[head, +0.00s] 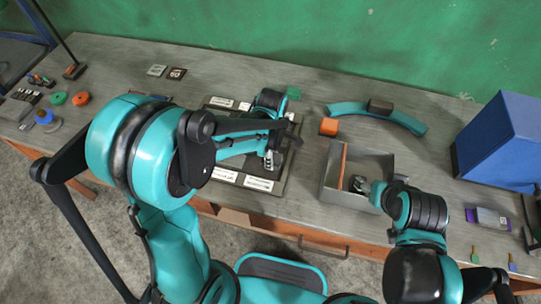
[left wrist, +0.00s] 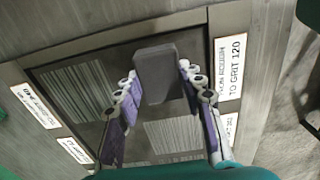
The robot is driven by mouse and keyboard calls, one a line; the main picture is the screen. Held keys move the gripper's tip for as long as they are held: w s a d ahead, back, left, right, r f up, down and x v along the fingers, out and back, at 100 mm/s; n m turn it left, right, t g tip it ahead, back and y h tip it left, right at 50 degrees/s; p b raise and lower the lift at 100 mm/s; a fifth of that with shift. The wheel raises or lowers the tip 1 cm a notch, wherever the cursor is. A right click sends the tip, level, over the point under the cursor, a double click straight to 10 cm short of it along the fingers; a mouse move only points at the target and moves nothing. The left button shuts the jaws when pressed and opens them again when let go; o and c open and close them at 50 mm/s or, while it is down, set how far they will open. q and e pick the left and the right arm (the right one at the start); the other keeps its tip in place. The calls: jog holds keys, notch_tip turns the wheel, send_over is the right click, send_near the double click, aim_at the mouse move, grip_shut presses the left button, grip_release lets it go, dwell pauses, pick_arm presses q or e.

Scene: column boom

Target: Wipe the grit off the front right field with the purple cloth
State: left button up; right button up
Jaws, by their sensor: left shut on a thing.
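My left gripper (head: 270,160) is low over the dark board (head: 285,186) with white labels. In the left wrist view its purple-faced fingers (left wrist: 158,95) are shut on a dark grey block (left wrist: 157,68). Pale striped patches of grit (left wrist: 172,136) lie on the board's dark fields, with another striped patch (left wrist: 78,92) to the left. A flat purple-and-grey item (head: 488,218) lies at the bench's right; I cannot tell if it is the cloth. My right gripper (head: 360,184) is at the grey open box; its finger state is unclear.
The grey open box (head: 332,187) stands right of the board, with an orange strip inside. Behind are a curved teal piece (head: 345,108) and an orange block (head: 328,127). A blue box (head: 497,145) stands at the right. Small discs and parts lie at the left.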

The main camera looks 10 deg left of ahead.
pick_arm(q)
jog(key=shift+a, duration=0.1)
jog(key=shift+w+a, duration=0.1)
jog(key=shift+a, duration=1.65)
jog(key=shift+d, duration=0.95)
notch_tip(320, 180, up, 9)
jog(key=p, duration=0.6)
jog(key=shift+p, duration=0.4)
